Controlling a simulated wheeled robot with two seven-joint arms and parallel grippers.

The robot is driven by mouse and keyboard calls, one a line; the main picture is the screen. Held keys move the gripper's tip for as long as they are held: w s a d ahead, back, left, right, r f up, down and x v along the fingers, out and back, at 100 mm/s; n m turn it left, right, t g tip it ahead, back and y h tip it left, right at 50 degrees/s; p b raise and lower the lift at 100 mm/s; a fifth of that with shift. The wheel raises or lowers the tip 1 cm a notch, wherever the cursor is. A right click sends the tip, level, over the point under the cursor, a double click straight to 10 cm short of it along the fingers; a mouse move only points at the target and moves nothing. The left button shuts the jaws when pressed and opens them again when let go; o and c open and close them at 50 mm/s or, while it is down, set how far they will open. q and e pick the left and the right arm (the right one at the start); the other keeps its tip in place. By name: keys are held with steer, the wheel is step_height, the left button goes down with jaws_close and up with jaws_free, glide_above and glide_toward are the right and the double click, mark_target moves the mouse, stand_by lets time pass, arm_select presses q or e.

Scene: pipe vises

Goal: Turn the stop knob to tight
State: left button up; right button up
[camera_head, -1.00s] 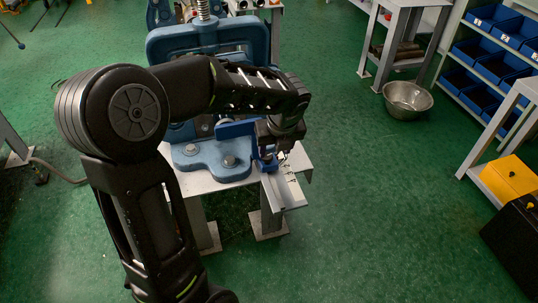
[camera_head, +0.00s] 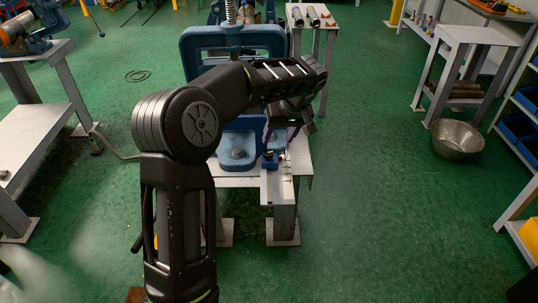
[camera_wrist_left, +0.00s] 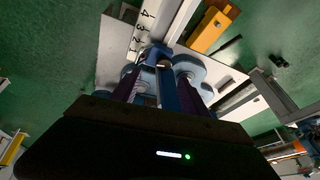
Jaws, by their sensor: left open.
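A grey rail with a marked scale (camera_head: 277,187) sticks out from the front of the vise table, and its scale shows in the wrist view (camera_wrist_left: 147,20). A small blue stop (camera_head: 270,161) sits on the rail beside the blue vise (camera_head: 235,152). In the wrist view the stop (camera_wrist_left: 153,52) has a small dark round part, perhaps the stop knob (camera_wrist_left: 164,64). My left gripper (camera_head: 281,138) hangs above the stop, pointing down, open and seemingly empty. Its dark fingers straddle a blue bar in the wrist view (camera_wrist_left: 165,85); contact cannot be told. My right gripper is out of view.
My left arm hides part of the vise. A metal bowl (camera_head: 458,140) lies on the floor at right, near a grey side table (camera_head: 470,36). Another vise bench (camera_head: 35,135) stands at left. The floor right of the rail is clear.

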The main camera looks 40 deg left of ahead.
mark_target(268, 153)
arm_select(q)
steer(key=n, duration=0.5)
steer(key=shift+s+a, duration=0.15)
steer(key=shift+s, duration=0.15)
steer(key=shift+f, duration=0.1)
steer(key=x, duration=0.7)
steer(key=shift+a+f+p, duration=0.15)
steer(key=shift+f+p, duration=0.2)
steer(key=shift+c, duration=0.5)
jaws_close()
